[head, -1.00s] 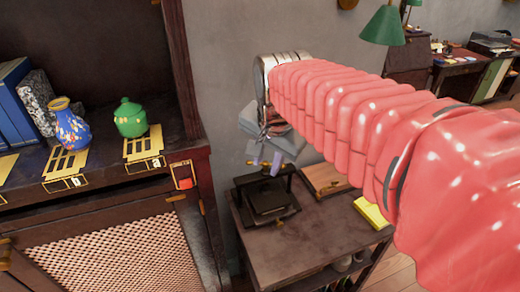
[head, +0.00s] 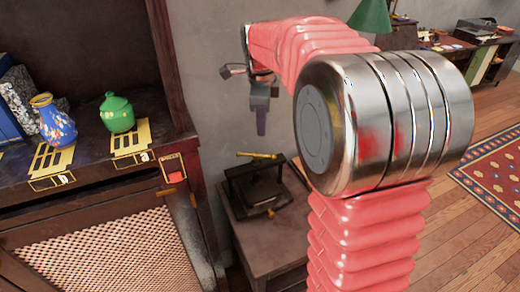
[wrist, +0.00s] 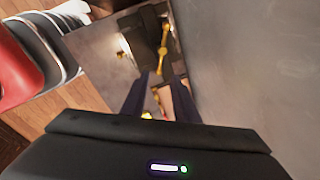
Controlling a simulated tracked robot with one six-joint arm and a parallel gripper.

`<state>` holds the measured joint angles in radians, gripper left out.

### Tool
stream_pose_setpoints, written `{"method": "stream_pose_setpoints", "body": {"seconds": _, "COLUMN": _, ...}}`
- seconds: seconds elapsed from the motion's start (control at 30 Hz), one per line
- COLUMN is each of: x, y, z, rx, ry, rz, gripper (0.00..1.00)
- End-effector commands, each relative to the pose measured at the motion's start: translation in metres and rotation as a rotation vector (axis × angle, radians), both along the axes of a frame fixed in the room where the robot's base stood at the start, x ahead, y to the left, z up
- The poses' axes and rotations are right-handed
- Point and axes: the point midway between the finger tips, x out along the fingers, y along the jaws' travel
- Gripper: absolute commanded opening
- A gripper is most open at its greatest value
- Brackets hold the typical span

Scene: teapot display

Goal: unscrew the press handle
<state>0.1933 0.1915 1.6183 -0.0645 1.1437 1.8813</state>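The dark press (head: 240,190) stands on a small wooden table against the wall. Its brass handle (head: 257,155) lies across the top and is not held. My gripper (head: 261,128) hangs above the handle, pointing down, with clear air between them. In the wrist view the brass handle (wrist: 163,50) shows beyond the gap between the two dark fingers of my gripper (wrist: 160,82). The fingers are apart and nothing is between them.
A shelf on the left holds a blue vase (head: 55,122) and a green teapot (head: 117,112). A red and gold lock-like fitting (head: 174,170) is on its post. My arm hides the table's right side. The grey wall is close behind the press.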

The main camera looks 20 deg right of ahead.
Motion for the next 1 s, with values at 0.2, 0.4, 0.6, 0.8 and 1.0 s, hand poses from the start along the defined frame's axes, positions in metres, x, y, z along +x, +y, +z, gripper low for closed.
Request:
{"method": "stream_pose_setpoints", "body": {"seconds": 0.2, "x": 0.003, "y": -0.002, "z": -0.001, "rx": 0.003, "ry": -0.001, "rz": -0.022, "gripper": 0.27}}
{"method": "stream_pose_setpoints", "body": {"seconds": 0.4, "x": 0.003, "y": -0.001, "z": -0.001, "rx": 0.004, "ry": 0.000, "rz": -0.020, "gripper": 0.27}}
{"method": "stream_pose_setpoints", "body": {"seconds": 0.6, "x": 0.004, "y": -0.002, "z": -0.012, "rx": 0.003, "ry": 0.002, "rz": -0.020, "gripper": 0.27}}
{"method": "stream_pose_setpoints", "body": {"seconds": 0.8, "x": 0.008, "y": -0.005, "z": -0.038, "rx": 0.004, "ry": 0.004, "rz": -0.019, "gripper": 0.27}}
{"method": "stream_pose_setpoints", "body": {"seconds": 1.0, "x": 0.013, "y": -0.008, "z": -0.068, "rx": 0.004, "ry": 0.004, "rz": -0.019, "gripper": 0.27}}
